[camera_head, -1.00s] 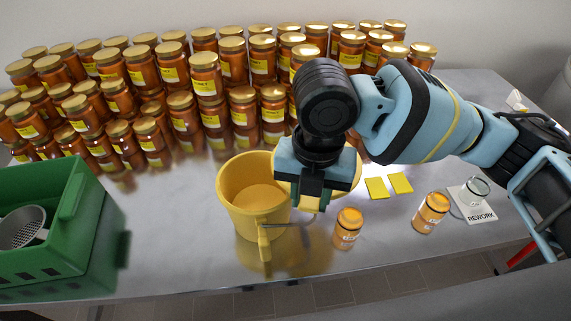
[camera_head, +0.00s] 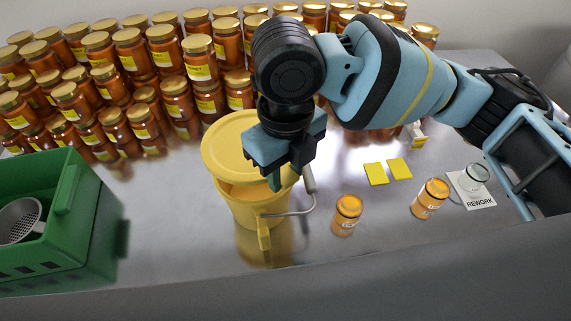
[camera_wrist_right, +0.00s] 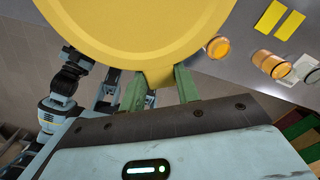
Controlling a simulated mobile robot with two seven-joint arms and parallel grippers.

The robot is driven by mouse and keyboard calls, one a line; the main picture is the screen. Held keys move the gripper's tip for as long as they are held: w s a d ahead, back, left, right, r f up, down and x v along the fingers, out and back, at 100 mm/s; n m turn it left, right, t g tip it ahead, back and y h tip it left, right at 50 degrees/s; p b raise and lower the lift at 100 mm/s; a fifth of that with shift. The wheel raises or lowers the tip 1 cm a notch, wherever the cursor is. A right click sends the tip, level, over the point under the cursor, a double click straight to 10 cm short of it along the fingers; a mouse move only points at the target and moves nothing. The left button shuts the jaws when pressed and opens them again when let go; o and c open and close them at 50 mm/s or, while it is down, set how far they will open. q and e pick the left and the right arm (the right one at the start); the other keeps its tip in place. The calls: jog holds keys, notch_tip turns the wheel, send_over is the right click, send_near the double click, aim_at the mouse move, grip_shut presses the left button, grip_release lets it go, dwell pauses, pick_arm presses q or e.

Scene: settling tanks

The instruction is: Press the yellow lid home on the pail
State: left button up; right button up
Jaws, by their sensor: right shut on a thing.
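The yellow pail (camera_head: 246,212) stands on the metal table with a wire handle and a yellow tab at its front. The yellow lid (camera_head: 226,150) is over the pail's mouth, slightly tilted; part of the opening shows below its front edge, so it is not flush. My right gripper (camera_head: 284,176) is shut on the lid's edge tab at the pail's right side. In the right wrist view the green fingers (camera_wrist_right: 160,90) pinch the tab of the lid (camera_wrist_right: 140,30). The lid hides the pail there.
A green crate (camera_head: 88,215) with a metal strainer (camera_head: 20,220) stands at the left. Rows of honey jars (camera_head: 130,50) fill the back. Two orange jars (camera_head: 346,215) (camera_head: 430,198), yellow cards (camera_head: 376,174) and a glass jar (camera_head: 476,178) on a REWORK card are at the right.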

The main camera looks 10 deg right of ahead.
jog(key=shift+f+b, duration=1)
jog(key=shift+f, duration=1.1)
pick_arm(q)
jog(key=shift+s+d+f+g, duration=0.15)
jog(key=shift+s+f, duration=0.4)
jog(key=shift+f, duration=0.1)
jog(key=shift+s+d+f+g, duration=0.15)
jog(key=shift+s+f, duration=0.4)
jog(key=shift+f, duration=0.1)
pick_arm(e)
jog(key=shift+f, duration=0.45)
pick_arm(q)
jog(key=shift+w+a+r+p, duration=0.1)
jog(key=shift+w+r+p, duration=0.4)
jog(key=shift+w+r, duration=0.2)
pick_arm(e)
jog(key=shift+f, duration=0.65)
jog(key=o, duration=1)
jog(key=shift+o, duration=0.6)
jog(key=o, duration=0.4)
pick_arm(q)
jog(key=shift+s, duration=0.1)
